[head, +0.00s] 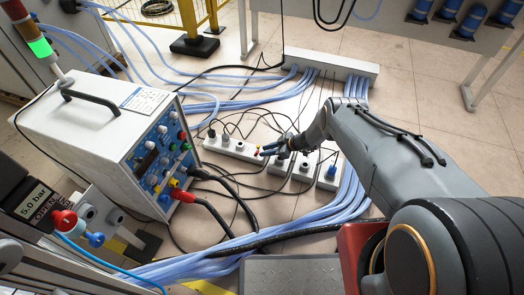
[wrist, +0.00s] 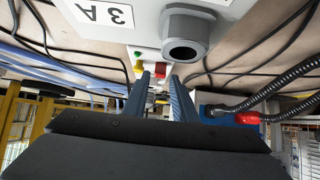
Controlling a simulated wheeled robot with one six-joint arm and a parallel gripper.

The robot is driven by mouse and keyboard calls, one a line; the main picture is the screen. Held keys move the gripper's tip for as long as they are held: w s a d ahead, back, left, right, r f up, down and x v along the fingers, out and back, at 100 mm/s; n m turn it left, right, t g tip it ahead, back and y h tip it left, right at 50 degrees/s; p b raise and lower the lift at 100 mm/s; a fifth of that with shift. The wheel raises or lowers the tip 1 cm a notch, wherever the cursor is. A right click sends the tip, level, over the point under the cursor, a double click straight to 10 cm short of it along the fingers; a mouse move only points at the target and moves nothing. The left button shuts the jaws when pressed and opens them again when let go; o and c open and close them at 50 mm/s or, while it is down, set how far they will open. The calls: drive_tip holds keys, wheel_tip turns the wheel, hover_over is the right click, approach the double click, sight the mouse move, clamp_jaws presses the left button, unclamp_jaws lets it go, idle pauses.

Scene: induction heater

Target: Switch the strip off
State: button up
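A white power strip (head: 222,146) lies on the floor among cables, with dark plugs in it. My gripper (head: 264,151) is low over its right end, fingers pointing left. A small red part (wrist: 160,72), possibly the switch, shows between and beyond my fingertips (wrist: 159,78). A green part (wrist: 138,66) is beside the left finger. The fingers are apart with nothing between them. I cannot tell whether they touch the strip.
More white plug units (head: 304,172) stand right of the strip, under my arm. A white induction heater box (head: 100,125) with red and black leads stands at left. Blue hoses (head: 290,228) and black cables cross the floor around the strip. A white cable duct (head: 330,66) lies behind.

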drive_tip(key=shift+p+v, duration=0.7)
drive_tip(key=shift+v, duration=1.25)
